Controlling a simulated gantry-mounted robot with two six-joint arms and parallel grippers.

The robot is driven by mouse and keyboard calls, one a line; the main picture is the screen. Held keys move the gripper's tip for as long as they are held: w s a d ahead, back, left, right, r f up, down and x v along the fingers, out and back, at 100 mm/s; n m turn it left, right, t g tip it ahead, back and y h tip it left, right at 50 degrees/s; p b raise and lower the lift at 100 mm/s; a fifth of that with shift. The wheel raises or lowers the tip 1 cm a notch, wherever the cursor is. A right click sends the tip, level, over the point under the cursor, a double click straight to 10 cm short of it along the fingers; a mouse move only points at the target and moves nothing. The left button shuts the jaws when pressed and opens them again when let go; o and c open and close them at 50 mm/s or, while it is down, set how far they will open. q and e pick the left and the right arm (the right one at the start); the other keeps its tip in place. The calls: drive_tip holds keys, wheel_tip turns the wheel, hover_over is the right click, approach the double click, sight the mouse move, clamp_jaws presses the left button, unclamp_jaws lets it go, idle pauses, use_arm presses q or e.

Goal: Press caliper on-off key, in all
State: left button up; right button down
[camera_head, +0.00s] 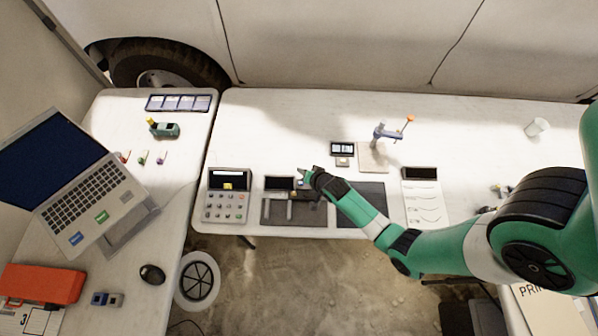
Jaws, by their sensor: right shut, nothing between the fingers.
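The caliper (277,203) lies on a dark mat (294,216) near the front edge of the white table. A small black display (279,183) sits just behind it. My right gripper (301,184) is shut and empty, at the right end of the caliper and the display. Its arm reaches in from the right and hides part of the mat. The on-off key is too small to make out, and I cannot tell if the fingertips touch it. My left gripper is not in view.
A keypad device (227,207) stands left of the mat. A second dark mat (372,201) and a white panel (424,201) lie to the right. A blue stand (385,133) and a small scale (342,150) stand behind.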

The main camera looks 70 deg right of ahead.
sight(301, 184)
wheel_tip(301, 184, down, 9)
drive_tip(key=b, duration=0.8)
drive_tip(key=shift+r, duration=0.1)
idle(1.7)
drive_tip(key=shift+f+b, duration=0.45)
drive_tip(key=shift+b, duration=0.1)
drive_tip(key=shift+f+b, duration=0.3)
drive_tip(key=shift+f, duration=0.05)
idle(0.6)
drive_tip(key=shift+r+p, duration=0.75)
drive_tip(key=shift+r, duration=0.05)
